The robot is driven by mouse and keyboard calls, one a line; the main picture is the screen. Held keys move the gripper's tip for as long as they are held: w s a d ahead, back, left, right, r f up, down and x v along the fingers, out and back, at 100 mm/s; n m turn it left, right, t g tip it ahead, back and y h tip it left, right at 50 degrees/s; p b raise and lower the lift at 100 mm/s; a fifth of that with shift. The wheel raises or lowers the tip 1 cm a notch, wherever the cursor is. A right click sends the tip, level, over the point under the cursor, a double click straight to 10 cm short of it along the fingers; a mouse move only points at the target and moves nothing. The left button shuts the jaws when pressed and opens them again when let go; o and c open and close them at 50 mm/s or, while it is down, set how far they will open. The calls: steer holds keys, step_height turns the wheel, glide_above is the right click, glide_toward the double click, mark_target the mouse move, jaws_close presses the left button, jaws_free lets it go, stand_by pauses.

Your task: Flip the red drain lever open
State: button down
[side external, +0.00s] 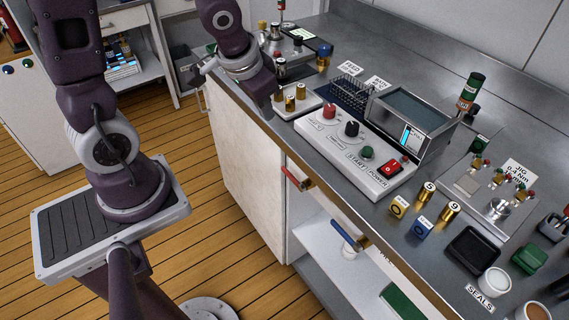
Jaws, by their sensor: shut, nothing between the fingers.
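The red lever (292,178) sticks out from a brass valve body (307,184) on the front face of the counter, just under its edge. The lever slants up and to the left in the picture. My gripper (268,114) is shut and empty. It points down near the counter's front edge, above and left of the red lever in the picture, and apart from it. The fingertips are small and dark here, so their detail is hard to make out.
A blue lever (344,234) on a similar brass valve sits further right along the front. The panel box (340,150) with knobs and a red power switch (390,168) stands on the counter above. Brass cylinders (290,103) stand close to my gripper.

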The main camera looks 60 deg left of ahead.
steer(key=h, duration=0.2)
glide_above(283, 171)
steer(key=s+d, duration=0.1)
steer(key=s, duration=0.2)
step_height(283, 171, down, 9)
steer(key=shift+s+d+r+g, duration=0.1)
steer(key=shift+r+g, duration=0.05)
steer(key=shift+g, duration=0.25)
steer(key=x, duration=1)
steer(key=shift+a, duration=0.2)
steer(key=shift+s+a+f+h, duration=0.1)
steer(key=shift+a+f+h, duration=0.3)
steer(key=shift+f+h, duration=0.25)
steer(key=shift+a+f, duration=0.15)
steer(key=shift+f, duration=0.55)
